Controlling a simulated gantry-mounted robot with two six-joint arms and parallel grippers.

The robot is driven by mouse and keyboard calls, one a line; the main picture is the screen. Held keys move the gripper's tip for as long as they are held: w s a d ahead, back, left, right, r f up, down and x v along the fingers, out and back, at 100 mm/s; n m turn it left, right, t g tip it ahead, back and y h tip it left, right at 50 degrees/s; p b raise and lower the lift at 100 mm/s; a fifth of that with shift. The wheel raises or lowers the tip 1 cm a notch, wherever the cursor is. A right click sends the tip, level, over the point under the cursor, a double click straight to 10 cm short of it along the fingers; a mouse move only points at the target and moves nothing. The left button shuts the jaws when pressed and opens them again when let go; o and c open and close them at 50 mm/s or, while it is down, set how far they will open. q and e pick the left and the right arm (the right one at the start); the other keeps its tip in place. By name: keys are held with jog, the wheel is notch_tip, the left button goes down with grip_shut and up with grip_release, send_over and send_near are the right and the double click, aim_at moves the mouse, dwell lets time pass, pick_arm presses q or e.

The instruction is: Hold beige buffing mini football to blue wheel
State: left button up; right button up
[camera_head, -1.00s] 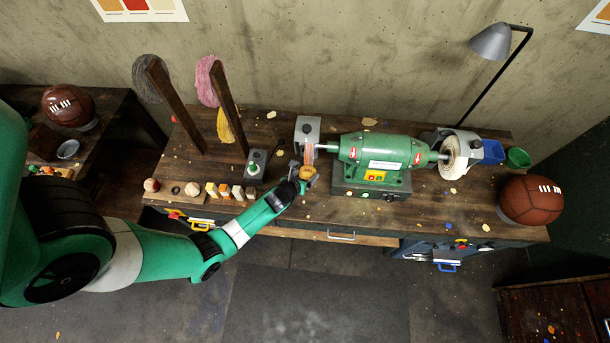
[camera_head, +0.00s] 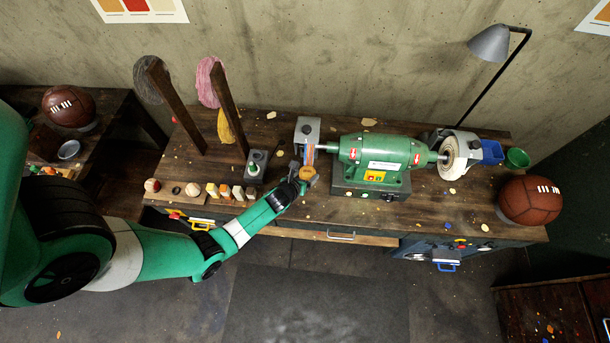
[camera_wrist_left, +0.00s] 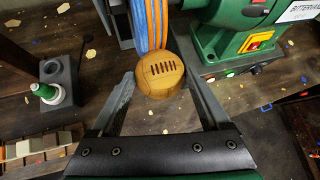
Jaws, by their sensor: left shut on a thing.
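The beige mini football (camera_wrist_left: 160,76) has dark lacing and sits between the fingers of my left gripper (camera_wrist_left: 158,82), which is shut on it. In the head view the ball (camera_head: 310,175) is small, at the front left of the green buffing machine. The blue wheel (camera_wrist_left: 149,22) shows blue and orange bands, and in the head view it (camera_head: 309,155) is under a grey hood. The ball's far edge meets the wheel's lower edge in the wrist view; whether they touch is hard to tell. My left gripper (camera_head: 305,175) is just in front of the wheel. My right gripper is not in view.
The green motor (camera_head: 382,151) stands right of the wheel, with a pale buffing wheel (camera_head: 453,158) at its far end. A control box with a green knob (camera_head: 257,164) stands left of my gripper. Several small blocks line the bench's left front. A brown football (camera_head: 530,200) sits at right.

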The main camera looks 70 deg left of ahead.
pick_arm(q)
jog(key=s+d+f, duration=0.1)
jog(key=s+d, duration=0.2)
jog(key=d, duration=0.3)
dwell(0.6)
jog(key=shift+d, duration=0.1)
dwell(1.2)
notch_tip(320, 180, up, 5)
jog(key=p, duration=0.5)
jog(key=shift+r, duration=0.15)
